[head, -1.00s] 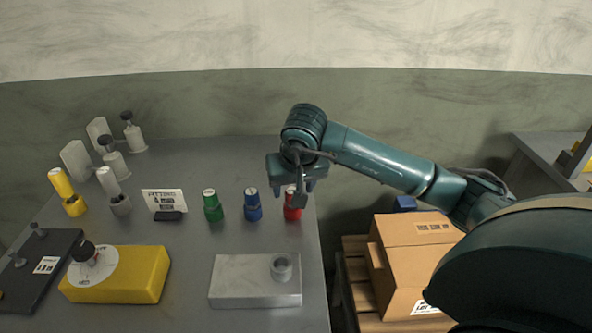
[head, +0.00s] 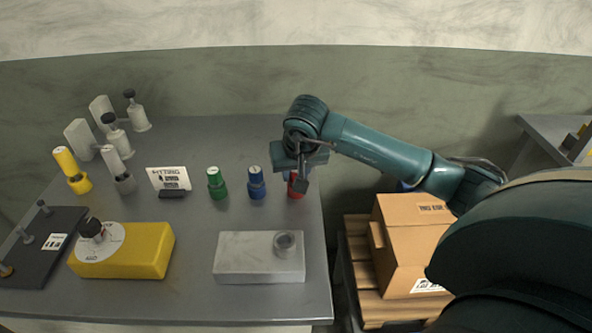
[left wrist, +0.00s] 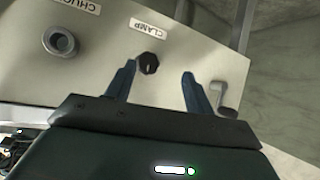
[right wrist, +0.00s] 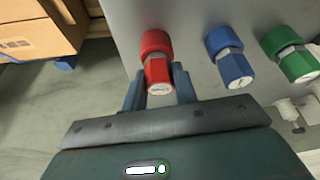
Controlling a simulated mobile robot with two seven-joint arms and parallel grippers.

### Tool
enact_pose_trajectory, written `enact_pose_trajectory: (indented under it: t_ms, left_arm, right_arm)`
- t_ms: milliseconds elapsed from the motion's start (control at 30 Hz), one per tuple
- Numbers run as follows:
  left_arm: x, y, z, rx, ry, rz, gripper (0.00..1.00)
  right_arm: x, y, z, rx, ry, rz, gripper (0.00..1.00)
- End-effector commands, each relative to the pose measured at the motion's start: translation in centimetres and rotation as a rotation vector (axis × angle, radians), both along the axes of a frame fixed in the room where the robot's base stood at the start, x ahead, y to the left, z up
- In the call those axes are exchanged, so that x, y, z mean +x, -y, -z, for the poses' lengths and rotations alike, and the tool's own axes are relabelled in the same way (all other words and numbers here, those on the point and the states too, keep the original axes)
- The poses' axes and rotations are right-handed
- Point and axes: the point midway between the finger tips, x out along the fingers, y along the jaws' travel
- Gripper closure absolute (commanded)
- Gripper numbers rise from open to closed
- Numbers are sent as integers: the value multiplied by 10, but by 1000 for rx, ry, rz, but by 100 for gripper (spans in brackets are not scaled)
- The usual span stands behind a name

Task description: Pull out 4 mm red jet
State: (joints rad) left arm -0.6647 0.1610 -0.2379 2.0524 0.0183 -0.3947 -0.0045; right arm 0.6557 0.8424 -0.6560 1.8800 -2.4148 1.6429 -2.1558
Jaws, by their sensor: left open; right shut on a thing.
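The red jet (head: 296,188) stands near the right edge of the grey table, partly hidden by my right gripper in the head view. In the right wrist view it is a red hexagonal piece (right wrist: 158,74) with a white-marked end, in line with a red round base (right wrist: 156,41). My right gripper (right wrist: 158,85) is shut on the red jet, one finger on each side. It also shows in the head view (head: 300,180). My left gripper (left wrist: 157,78) is open and empty before a pale panel with a black CLAMP knob (left wrist: 148,63); it is out of the head view.
A blue jet (head: 256,183) and a green jet (head: 217,184) stand left of the red one. A grey block (head: 250,262) with a round socket and a yellow box (head: 140,252) are in front. Cardboard boxes (head: 412,240) stand on a pallet right of the table.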

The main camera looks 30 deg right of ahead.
Motion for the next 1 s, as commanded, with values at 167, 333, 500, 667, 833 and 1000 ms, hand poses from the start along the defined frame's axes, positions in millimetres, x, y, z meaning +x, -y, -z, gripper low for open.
enact_pose_trajectory:
  t_ms: [167,333,500,667,833,1000]
  left_arm:
    - [0,0,0,0,1,0,47]
    - [0,0,-1,-1,2,0,47]
    - [0,0,-2,-1,2,0,47]
    - [0,0,-3,-1,2,0,47]
    - [0,0,-3,-2,2,0,47]
    - [0,1,-3,-2,1,0,47]
  right_arm:
    - [0,0,0,0,0,0,92]
    - [0,0,-1,0,1,0,95]
    - [0,0,-4,-1,2,0,95]
    - [0,0,-7,0,1,0,95]
    - [0,0,-9,0,1,0,95]
    - [0,0,-8,0,1,0,95]
